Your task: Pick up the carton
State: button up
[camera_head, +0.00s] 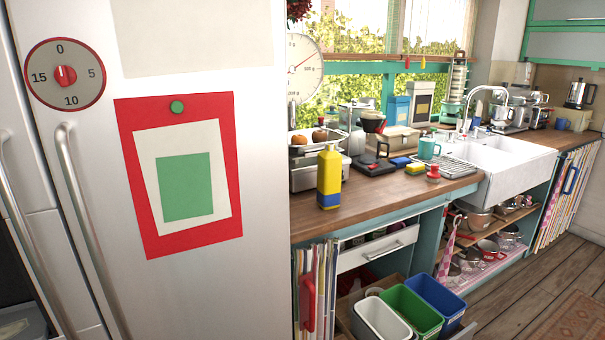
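A tall yellow container (329,172) with a blue lower band and a narrower top stands upright near the front left end of the wooden counter (310,220). It is the nearest carton-like thing, but I cannot tell for sure that it is a carton. A blue box (396,118) and a dark box with a pale label (420,100) stand farther back near the window. My gripper is not in view.
A white fridge (258,280) fills the left, close to the yellow container. White, green and blue bins (437,294) sit below. Floor (500,300) is open at right.

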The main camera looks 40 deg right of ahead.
aim_at(330, 161)
jog(key=z, duration=4.15)
jog(key=i, duration=0.1)
jog(key=u, duration=2.8)
